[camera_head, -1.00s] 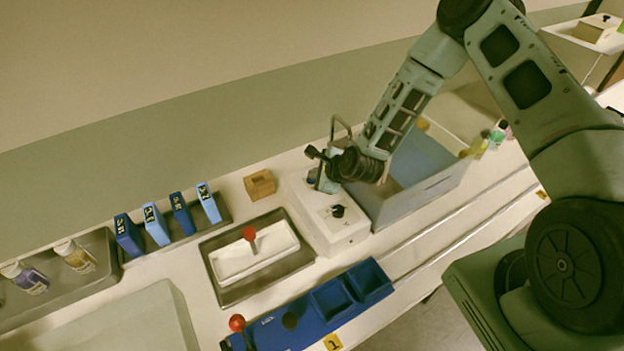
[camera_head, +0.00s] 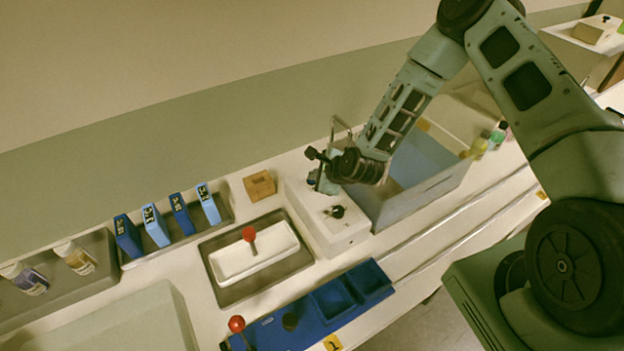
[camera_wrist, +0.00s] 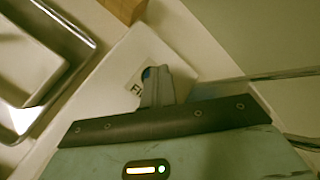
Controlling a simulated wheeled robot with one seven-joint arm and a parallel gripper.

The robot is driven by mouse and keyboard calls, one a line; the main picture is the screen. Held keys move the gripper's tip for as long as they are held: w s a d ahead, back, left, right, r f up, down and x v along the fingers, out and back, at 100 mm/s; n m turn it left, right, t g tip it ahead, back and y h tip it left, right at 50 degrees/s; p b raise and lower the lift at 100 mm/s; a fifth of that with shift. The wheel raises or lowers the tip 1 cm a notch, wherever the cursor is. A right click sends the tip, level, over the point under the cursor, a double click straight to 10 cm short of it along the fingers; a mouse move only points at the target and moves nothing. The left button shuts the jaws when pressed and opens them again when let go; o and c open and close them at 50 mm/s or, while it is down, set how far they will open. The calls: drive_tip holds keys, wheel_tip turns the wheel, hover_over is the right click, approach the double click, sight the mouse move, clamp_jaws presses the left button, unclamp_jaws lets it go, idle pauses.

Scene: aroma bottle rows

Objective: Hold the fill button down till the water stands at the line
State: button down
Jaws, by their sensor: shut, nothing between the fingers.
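The white box (camera_head: 345,234) with a black knob (camera_head: 338,211) on top stands at the middle of the counter. My gripper (camera_head: 322,186) is over the back part of this box, fingers shut and pointing down. In the wrist view my gripper (camera_wrist: 158,80) covers most of a blue button (camera_wrist: 149,73) beside a label starting with "F". The fingertips are at the button; I cannot tell whether it is pressed down. A blue-grey tank (camera_head: 415,204) stands right of the box, with a metal spout (camera_head: 340,122) behind my gripper. I cannot make out a water level or a line.
A wooden block (camera_head: 260,185) stands left of the box. A tray with a white dish (camera_head: 252,262) and red-topped stick lies in front of it. Blue boxes (camera_head: 155,225), bottles (camera_head: 75,257) and a blue rack (camera_head: 335,300) are farther left and in front.

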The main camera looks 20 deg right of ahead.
drive_tip(key=shift+r+p, duration=0.4)
drive_tip(key=shift+r, duration=0.35)
drive_tip(key=shift+r+p, duration=1.75)
drive_tip(key=shift+r, duration=0.8)
